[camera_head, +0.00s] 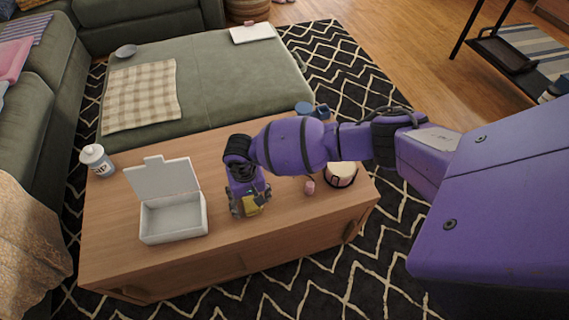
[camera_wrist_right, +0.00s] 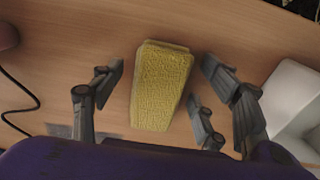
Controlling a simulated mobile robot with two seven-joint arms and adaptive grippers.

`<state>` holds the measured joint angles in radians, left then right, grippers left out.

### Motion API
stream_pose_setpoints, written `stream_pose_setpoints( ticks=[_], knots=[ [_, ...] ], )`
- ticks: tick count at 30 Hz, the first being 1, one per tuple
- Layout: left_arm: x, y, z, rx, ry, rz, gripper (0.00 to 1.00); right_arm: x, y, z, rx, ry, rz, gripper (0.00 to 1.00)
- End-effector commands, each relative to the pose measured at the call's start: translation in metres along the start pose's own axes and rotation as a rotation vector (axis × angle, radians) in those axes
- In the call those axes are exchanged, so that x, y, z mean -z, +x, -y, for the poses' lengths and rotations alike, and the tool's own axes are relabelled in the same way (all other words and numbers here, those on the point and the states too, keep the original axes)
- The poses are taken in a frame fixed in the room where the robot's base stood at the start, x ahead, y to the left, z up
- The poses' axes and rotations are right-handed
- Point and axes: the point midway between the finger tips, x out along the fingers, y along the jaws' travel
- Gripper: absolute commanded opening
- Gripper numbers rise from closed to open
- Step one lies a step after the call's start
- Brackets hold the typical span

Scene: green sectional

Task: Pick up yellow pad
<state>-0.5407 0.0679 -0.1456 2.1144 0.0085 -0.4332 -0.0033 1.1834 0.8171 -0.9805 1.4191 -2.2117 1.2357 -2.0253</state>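The yellow pad (camera_head: 252,205) lies on the wooden table, partly hidden by my right gripper in the head view. In the right wrist view the yellow pad (camera_wrist_right: 161,86) is a rough-textured block in the middle. My right gripper (camera_head: 250,212) is just above it. In the wrist view the right gripper (camera_wrist_right: 160,90) is open, its fingers on either side of the pad with a gap on each side. My left gripper is not in view.
A white box with its lid up (camera_head: 174,222) stands left of the pad on the table (camera_head: 222,250). A white jar (camera_head: 96,160) is at the far left. A small pink object (camera_head: 309,187) and a round pale container (camera_head: 341,175) are to the right. Bare table lies in front.

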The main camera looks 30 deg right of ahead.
Motion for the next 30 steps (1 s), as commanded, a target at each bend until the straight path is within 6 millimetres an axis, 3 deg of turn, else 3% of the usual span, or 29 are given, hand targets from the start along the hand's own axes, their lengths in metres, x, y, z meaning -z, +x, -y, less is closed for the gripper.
stream_pose_setpoints(
  ticks=[1, 8, 11, 22, 26, 30],
  knots=[
    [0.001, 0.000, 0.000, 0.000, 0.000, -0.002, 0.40, 0.003, -0.003, 0.002, 0.002, -0.001, -0.005, 0.58],
    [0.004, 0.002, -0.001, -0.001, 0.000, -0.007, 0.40, 0.003, -0.003, 0.002, 0.003, -0.001, -0.005, 0.28],
    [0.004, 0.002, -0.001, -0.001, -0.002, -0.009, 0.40, 0.003, -0.003, 0.002, 0.003, -0.001, -0.005, 0.21],
    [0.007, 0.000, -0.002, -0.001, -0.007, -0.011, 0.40, 0.004, -0.016, 0.003, 0.005, -0.002, -0.008, 0.20],
    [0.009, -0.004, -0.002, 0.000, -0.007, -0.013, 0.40, 0.005, -0.036, 0.002, 0.004, -0.002, -0.009, 0.20],
    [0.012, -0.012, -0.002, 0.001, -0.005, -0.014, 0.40, -0.021, -0.066, 0.003, 0.005, -0.008, -0.008, 0.20]
  ],
)
